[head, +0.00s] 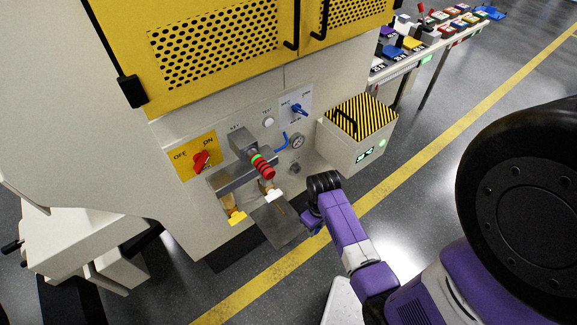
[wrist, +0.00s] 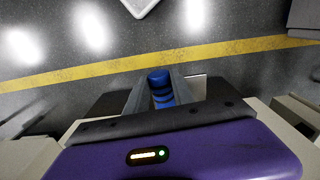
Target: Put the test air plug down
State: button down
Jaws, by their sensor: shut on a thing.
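The test air plug (wrist: 160,86) is a blue ribbed cylinder with darker bands. In the wrist view it sits between the two grey fingers of my gripper (wrist: 159,80), which is shut on it. In the head view my gripper (head: 311,221) is at the front of the cream machine, just right of a grey sloping metal plate (head: 278,222). The plug is too small and too covered there to make out clearly. I cannot tell whether it touches anything below.
The machine panel holds a red OFF/ON switch (head: 201,160), a blue knob (head: 299,109), a gauge (head: 298,142) and a red-ringed fitting (head: 264,166) sticking out. A box with a striped lid (head: 361,114) stands right. A yellow line (head: 262,287) crosses the grey floor.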

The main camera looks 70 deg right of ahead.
jog(key=w+a+r+n, duration=0.2)
jog(key=w+a, duration=1)
jog(key=w, duration=0.2)
jog(key=w+a+r+n, duration=0.3)
jog(key=w+a, duration=1)
jog(key=w, duration=0.1)
